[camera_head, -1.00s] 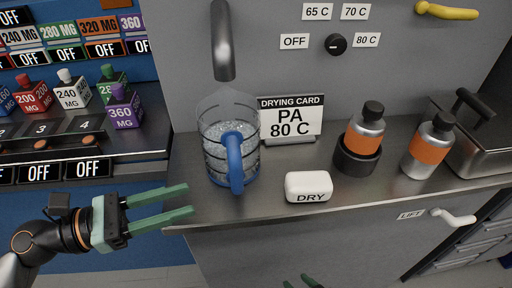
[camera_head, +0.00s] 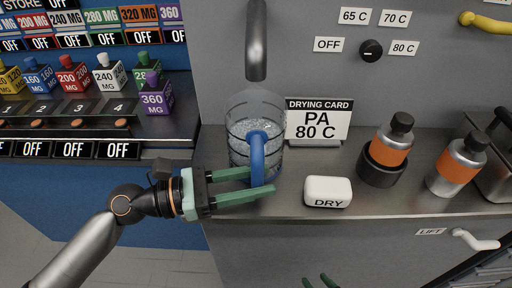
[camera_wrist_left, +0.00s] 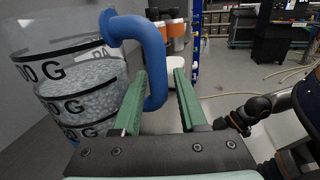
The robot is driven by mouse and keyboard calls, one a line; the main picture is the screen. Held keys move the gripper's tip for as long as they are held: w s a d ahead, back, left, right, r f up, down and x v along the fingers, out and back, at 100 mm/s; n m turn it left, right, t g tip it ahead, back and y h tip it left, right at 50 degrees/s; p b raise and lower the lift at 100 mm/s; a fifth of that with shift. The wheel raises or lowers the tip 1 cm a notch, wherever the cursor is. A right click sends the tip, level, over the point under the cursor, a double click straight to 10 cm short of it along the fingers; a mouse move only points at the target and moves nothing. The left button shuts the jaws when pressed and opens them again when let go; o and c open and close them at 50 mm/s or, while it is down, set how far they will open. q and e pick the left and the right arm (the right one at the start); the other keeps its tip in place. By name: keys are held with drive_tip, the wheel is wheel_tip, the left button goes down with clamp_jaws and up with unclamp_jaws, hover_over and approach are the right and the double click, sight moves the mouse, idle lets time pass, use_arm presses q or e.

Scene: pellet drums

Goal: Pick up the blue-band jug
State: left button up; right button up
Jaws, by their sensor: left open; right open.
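The clear jug (camera_head: 240,135) with a blue handle (camera_head: 257,155) stands upright on the steel counter under a grey spout. It holds pale pellets and has dark marking lines. In the left wrist view the jug (camera_wrist_left: 80,95) fills the left side, and its handle (camera_wrist_left: 157,60) curves down between my finger pads, nearer the left one. My left gripper (camera_head: 262,181) is open at the handle, in front of the jug; whether a finger touches it I cannot tell. Only the green fingertips of my right gripper (camera_head: 320,282) show at the bottom edge, apart and empty.
A white DRY block (camera_head: 328,190) lies right of the jug, and a drying card (camera_head: 318,120) stands behind. Two orange-banded bottles (camera_head: 390,148) stand further right; one sits in a dark holder. A grey spout (camera_head: 256,45) hangs above the jug. Coloured blocks (camera_head: 110,75) line the left shelf.

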use_arm(q)
drive_tip(key=x, duration=0.3)
drive_tip(key=shift+w+d, duration=0.2)
drive_tip(key=shift+d, duration=0.15)
clamp_jaws()
idle(0.9)
drive_tip(key=shift+r, duration=0.1)
